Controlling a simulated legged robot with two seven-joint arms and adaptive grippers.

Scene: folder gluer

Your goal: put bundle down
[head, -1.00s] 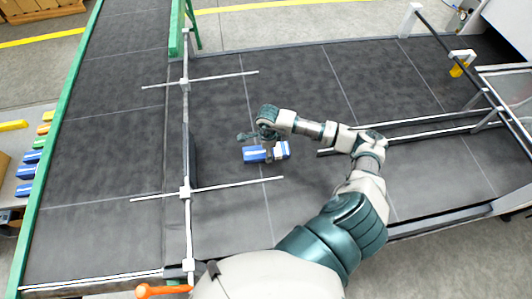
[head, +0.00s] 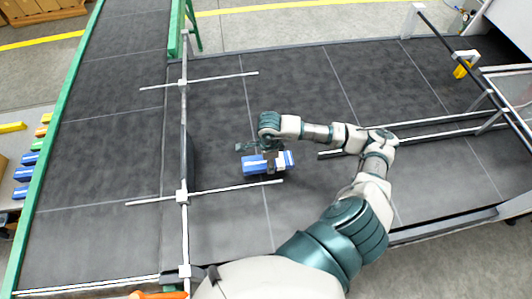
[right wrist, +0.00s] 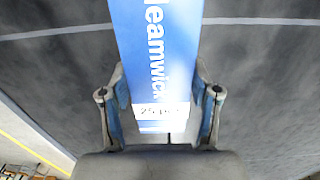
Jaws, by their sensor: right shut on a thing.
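The bundle (head: 255,166) is a blue, flat carton stack with a white label, over the dark belt in the head view. In the right wrist view the bundle (right wrist: 155,55) shows white lettering and a small "25 pcs" label. My right gripper (head: 272,158) is shut on it, with one finger on each side of its near end in the right wrist view (right wrist: 160,105). I cannot tell whether the bundle touches the belt. My left gripper is not in view.
The dark belt (head: 330,90) has wide free room around the bundle. A rail (head: 184,150) with crossbars stands to its left, one crossbar (head: 230,190) close below the bundle. Guide rods (head: 440,125) lie to the right. Several blue packs (head: 24,175) sit beyond the green edge (head: 50,150) at left.

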